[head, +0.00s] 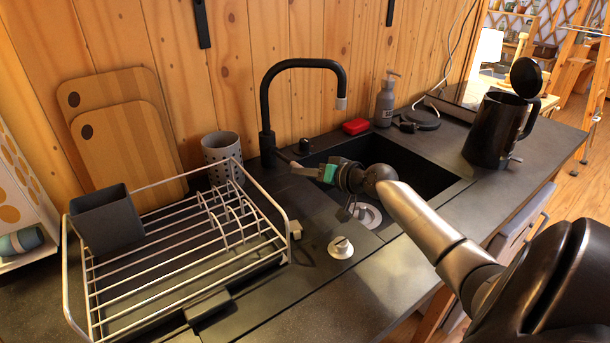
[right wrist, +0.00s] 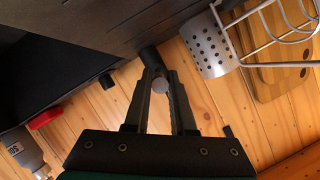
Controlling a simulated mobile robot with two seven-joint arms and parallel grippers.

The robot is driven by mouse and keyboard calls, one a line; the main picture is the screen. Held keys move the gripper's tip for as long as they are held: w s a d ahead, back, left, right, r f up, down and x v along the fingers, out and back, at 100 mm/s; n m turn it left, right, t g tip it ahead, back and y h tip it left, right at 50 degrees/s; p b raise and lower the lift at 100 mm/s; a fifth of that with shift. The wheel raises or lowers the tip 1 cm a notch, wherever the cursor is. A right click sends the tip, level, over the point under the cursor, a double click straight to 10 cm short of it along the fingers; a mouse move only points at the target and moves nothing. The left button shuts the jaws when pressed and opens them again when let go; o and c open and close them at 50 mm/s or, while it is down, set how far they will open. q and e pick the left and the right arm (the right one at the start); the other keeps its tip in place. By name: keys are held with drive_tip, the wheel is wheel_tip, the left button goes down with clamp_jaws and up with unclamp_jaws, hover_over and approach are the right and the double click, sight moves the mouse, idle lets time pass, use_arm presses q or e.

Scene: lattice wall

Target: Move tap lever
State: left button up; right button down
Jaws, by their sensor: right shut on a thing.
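The black tap (head: 266,110) stands upright behind the sink, its spout arching to the right and ending in a grey tip. Its short dark lever (head: 282,156) sticks out low from the base towards my right gripper (head: 296,166). My right gripper reaches in from the right over the sink, with its fingers at the lever. In the right wrist view, the two dark fingers (right wrist: 157,88) converge at the tap's dark cylindrical part (right wrist: 149,57) and are shut on the lever. The fingers partly hide the lever's end. My left gripper is not in view.
A wire dish rack (head: 160,262) with a grey cup stands left of the sink (head: 430,180). A perforated holder (head: 222,155) is close to the tap's left. A red sponge (head: 355,126), soap bottle (head: 385,102) and black kettle (head: 495,130) stand behind and right.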

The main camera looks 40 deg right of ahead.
drive_tip(key=shift+f, duration=0.1)
drive_tip(key=c, duration=0.8)
unclamp_jaws()
drive_tip(key=shift+o, duration=0.2)
drive_tip(key=shift+s, duration=0.1)
drive_tip(key=p+v, duration=0.2)
drive_tip(key=v, duration=1.3)
